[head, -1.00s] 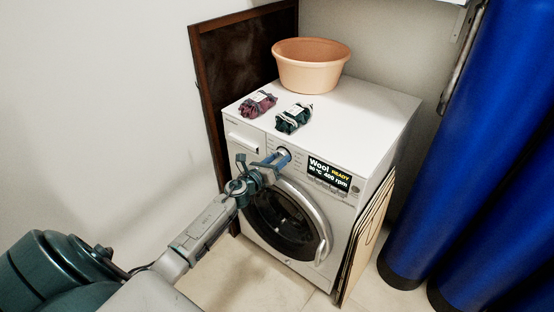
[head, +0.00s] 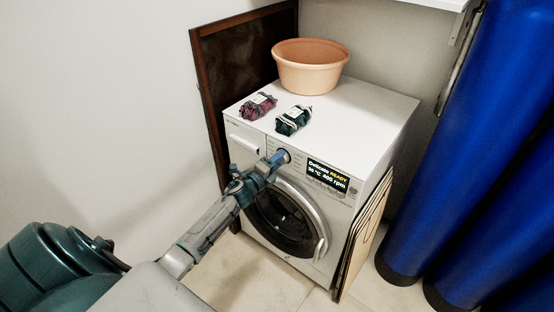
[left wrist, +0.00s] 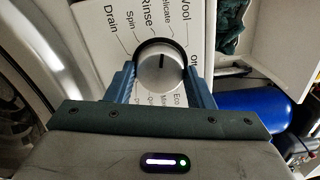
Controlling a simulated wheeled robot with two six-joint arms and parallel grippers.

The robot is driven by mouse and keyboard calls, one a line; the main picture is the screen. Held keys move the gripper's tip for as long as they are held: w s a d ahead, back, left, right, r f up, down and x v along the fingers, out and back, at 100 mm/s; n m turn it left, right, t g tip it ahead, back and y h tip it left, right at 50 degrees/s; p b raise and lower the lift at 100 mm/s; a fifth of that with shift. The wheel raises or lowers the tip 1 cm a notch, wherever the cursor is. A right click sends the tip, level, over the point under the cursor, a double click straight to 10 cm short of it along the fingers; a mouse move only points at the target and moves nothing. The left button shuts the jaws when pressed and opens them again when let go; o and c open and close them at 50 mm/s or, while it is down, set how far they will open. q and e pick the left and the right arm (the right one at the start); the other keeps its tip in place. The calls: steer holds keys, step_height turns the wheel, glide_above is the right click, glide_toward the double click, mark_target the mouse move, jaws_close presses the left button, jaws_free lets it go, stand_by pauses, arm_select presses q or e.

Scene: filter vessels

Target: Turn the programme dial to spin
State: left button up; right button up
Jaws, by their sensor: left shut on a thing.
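The programme dial (left wrist: 161,72) is a round silver knob with a dark pointer line, on the white front panel of the washing machine (head: 375,115). In the left wrist view the labels Drain, Spin, Rinse, Delicate, Wool, Off and Eco ring it. The pointer is up, towards Delicate; Rinse and Spin lie to its left. My left gripper (head: 276,160) is shut on the dial, one blue finger on each side. The display (head: 328,176) reads Delicate, READY, about 30 °C and 400 rpm. My right gripper is not in view.
A peach tub (head: 311,68) and two bundles, purple (head: 258,106) and dark green (head: 293,121), sit on the machine's top. Blue cylinders (head: 455,150) stand at the right. Flat panels (head: 364,235) lean on the machine's right side.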

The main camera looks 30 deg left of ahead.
arm_select(q)
steer(key=shift+n+p, duration=2.1)
steer(key=shift+n, duration=2.2)
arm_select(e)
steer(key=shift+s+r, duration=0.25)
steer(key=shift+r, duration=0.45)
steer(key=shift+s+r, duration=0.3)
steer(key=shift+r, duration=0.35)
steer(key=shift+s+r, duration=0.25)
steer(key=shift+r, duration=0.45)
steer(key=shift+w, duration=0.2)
arm_select(q)
steer(key=o, duration=1)
